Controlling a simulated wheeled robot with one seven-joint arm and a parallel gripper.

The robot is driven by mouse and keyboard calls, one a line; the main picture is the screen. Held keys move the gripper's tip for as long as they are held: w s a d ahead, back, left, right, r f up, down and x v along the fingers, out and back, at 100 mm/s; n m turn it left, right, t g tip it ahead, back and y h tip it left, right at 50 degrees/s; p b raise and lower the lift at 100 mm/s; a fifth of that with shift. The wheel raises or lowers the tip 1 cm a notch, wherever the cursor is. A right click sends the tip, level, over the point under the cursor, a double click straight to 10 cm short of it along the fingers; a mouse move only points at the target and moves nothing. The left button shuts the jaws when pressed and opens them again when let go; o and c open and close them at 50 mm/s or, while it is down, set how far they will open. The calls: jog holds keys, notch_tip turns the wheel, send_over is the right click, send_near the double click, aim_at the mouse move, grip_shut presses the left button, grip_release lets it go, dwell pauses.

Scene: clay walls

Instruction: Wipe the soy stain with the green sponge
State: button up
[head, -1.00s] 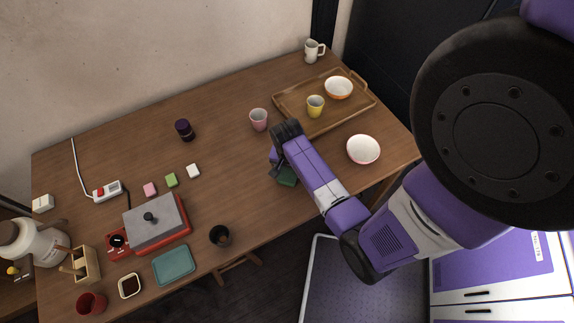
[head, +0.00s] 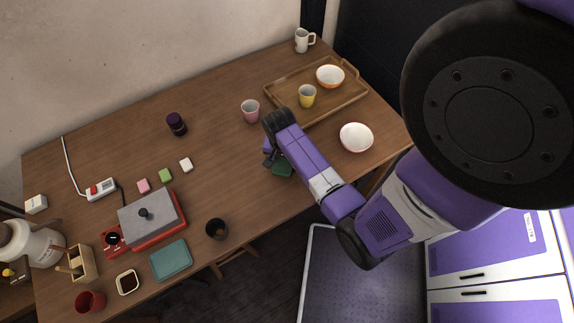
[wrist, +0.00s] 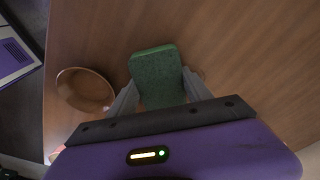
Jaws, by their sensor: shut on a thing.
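The green sponge (wrist: 157,75) is a dark green block held between the two fingers of my gripper (wrist: 158,98) in the wrist view. The fingers are shut on its sides. In the head view the sponge (head: 282,170) shows partly, below my wrist, over the near right part of the wooden table. I cannot tell whether it touches the tabletop. I make out no soy stain in either view; my arm and the sponge hide part of the table.
A white bowl (head: 356,138) stands right of my gripper. A pink cup (head: 250,111) stands just behind it, and a wooden tray (head: 348,101) with a yellow cup (head: 307,96) lies beyond. Table between is clear.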

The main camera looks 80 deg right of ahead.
jog(key=shift+w+d+f+b, duration=0.15)
jog(key=shift+w+d+b, duration=0.55)
jog(key=shift+w+d, duration=0.95)
jog(key=shift+w+d+f+b, duration=0.1)
jog(key=shift+w+d+b, duration=0.6)
jog(key=shift+w+d, duration=0.95)
jog(key=shift+s+d+r+p, duration=0.1)
jog(key=shift+s+d+p, duration=0.1)
jog(key=shift+s+d, duration=0.45)
jog(key=shift+s+d+p, duration=0.15)
jog(key=shift+s+d, duration=0.3)
jog(key=shift+s, duration=0.3)
jog(key=shift+s+a+p, duration=0.5)
jog(key=shift+a+p, duration=0.15)
jog(key=shift+s+a+f+p, duration=0.15)
jog(key=shift+s+a+p, duration=0.15)
jog(key=shift+s+a, duration=0.3)
jog(key=shift+s+a+f+p, duration=0.15)
jog(key=shift+s+a+p, duration=0.1)
jog(key=shift+s+a, duration=0.35)
jog(key=shift+s+a+r, duration=0.15)
jog(key=shift+s+a, duration=1)
jog(key=shift+a, duration=0.25)
jog(key=shift+s+a+r, duration=0.1)
jog(key=shift+s+a, duration=1)
jog(key=shift+a, duration=0.3)
jog(key=shift+w+d, duration=0.1)
